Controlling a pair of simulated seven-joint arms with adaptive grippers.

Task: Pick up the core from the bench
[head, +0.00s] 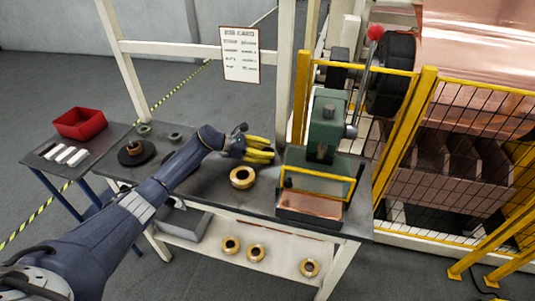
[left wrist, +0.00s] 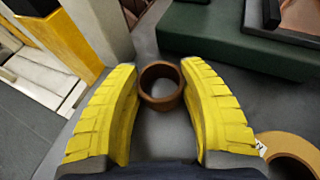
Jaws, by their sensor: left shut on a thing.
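The core (left wrist: 162,84) is a short brown hollow cylinder, upright in the left wrist view, between the tips of the yellow fingers. My left gripper (left wrist: 163,90) is shut on it, one finger on each side. In the head view my left gripper (head: 260,150) is low over the back of the dark bench (head: 205,187), left of the green press, and the core is hidden there by the fingers. I cannot tell whether the core still touches the bench. My right gripper is in neither view.
A gold-coloured roll (head: 243,177) lies on the bench just in front of my left gripper. The green press (head: 325,125) stands close to its right, with a copper-topped block in front. A white post (head: 286,75) rises behind. A red bin (head: 80,123) sits far left.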

